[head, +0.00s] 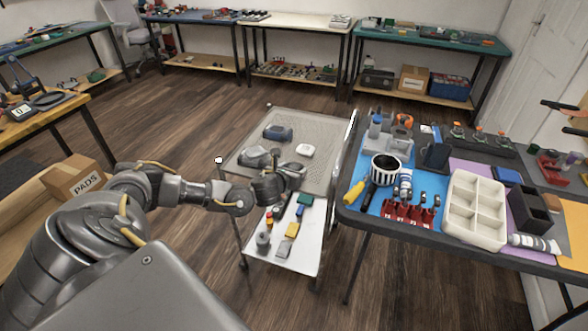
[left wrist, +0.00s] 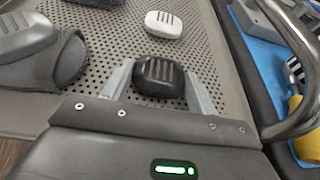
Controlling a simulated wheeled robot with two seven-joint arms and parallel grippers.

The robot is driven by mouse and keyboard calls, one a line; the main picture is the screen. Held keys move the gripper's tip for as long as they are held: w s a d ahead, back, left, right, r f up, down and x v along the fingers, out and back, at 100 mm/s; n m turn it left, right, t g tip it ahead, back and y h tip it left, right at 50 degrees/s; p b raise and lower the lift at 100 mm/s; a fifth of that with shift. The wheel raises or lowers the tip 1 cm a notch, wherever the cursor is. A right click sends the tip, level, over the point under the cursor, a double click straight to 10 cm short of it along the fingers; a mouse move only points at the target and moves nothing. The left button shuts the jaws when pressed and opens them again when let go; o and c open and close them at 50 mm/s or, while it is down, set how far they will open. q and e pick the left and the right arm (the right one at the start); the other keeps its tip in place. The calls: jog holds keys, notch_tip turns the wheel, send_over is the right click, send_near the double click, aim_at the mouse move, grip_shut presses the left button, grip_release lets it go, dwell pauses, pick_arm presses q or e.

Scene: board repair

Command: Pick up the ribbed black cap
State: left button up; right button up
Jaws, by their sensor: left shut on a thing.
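The ribbed black cap (left wrist: 159,77) sits between the two pale fingers of my left gripper (left wrist: 160,84) in the left wrist view. The fingers press on its left and right sides, and its ridged top faces the camera. It is over the perforated top of the cart; I cannot tell whether it touches that surface. In the head view my left gripper (head: 287,172) is over the front part of the cart top, and the black cap is hidden or too small to make out. My right gripper is not in view.
The cart top (head: 325,120) also holds a white ribbed cap (left wrist: 164,24), a grey ribbed piece (left wrist: 27,36) and a dark blue-grey piece (head: 277,132). A metal rail (left wrist: 296,124) runs along the right edge. A crowded worktable (head: 465,250) stands to the right.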

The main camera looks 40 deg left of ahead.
aim_at(291, 161)
pick_arm(q)
jog(key=shift+r, duration=0.1)
